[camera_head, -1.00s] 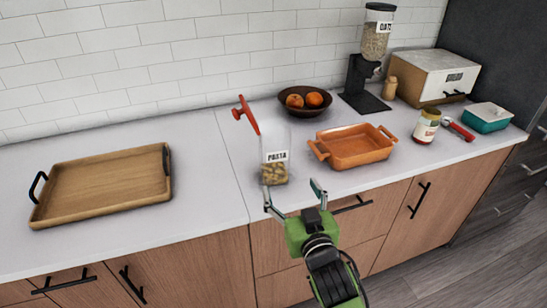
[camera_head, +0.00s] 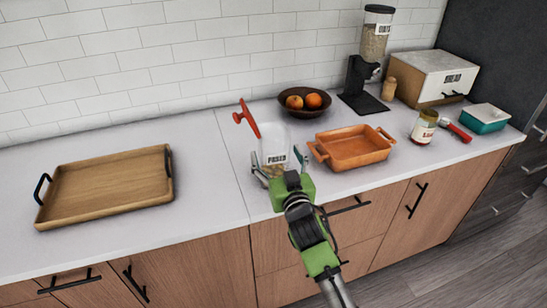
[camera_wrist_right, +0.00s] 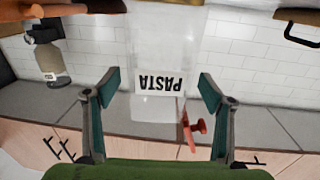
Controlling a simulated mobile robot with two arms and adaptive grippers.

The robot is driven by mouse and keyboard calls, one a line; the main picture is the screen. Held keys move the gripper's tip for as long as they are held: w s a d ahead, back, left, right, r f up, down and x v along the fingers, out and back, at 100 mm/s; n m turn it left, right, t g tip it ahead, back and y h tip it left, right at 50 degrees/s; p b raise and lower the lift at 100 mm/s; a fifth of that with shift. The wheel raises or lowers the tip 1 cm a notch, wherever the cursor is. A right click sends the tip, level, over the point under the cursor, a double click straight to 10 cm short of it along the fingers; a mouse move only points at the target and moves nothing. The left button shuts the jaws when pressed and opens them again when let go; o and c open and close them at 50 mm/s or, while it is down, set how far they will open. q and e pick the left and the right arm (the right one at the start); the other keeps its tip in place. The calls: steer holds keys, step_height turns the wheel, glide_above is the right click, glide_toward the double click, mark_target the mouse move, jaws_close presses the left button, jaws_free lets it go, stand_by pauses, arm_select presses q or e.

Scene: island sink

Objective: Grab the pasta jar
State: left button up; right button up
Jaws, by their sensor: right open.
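The pasta jar (camera_head: 274,140) is a clear container with a white PASTA label, standing upright on the counter with its red lid tilted open to the left. My right gripper (camera_head: 279,167) is at the jar's front, with one finger to each side of it. In the right wrist view the picture is upside down. There the jar (camera_wrist_right: 164,60) is between the two open fingers of the right gripper (camera_wrist_right: 157,92), with gaps on both sides. The pasta low in the jar is mostly hidden by the gripper in the head view. My left gripper is not in view.
An orange baking dish (camera_head: 353,147) stands close to the right of the jar. A fruit bowl (camera_head: 305,107) is behind it. A wooden tray (camera_head: 105,187) lies at the left, with bare counter between. Farther right are an oat dispenser (camera_head: 374,45) and a bread box (camera_head: 432,75).

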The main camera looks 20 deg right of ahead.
steer(key=shift+w, duration=1.75)
steer(key=c, duration=1.5)
steer(key=shift+c, duration=0.7)
steer(key=shift+d+r+p, duration=0.1)
steer(key=shift+r+p, duration=0.1)
steer(key=shift+p, duration=0.2)
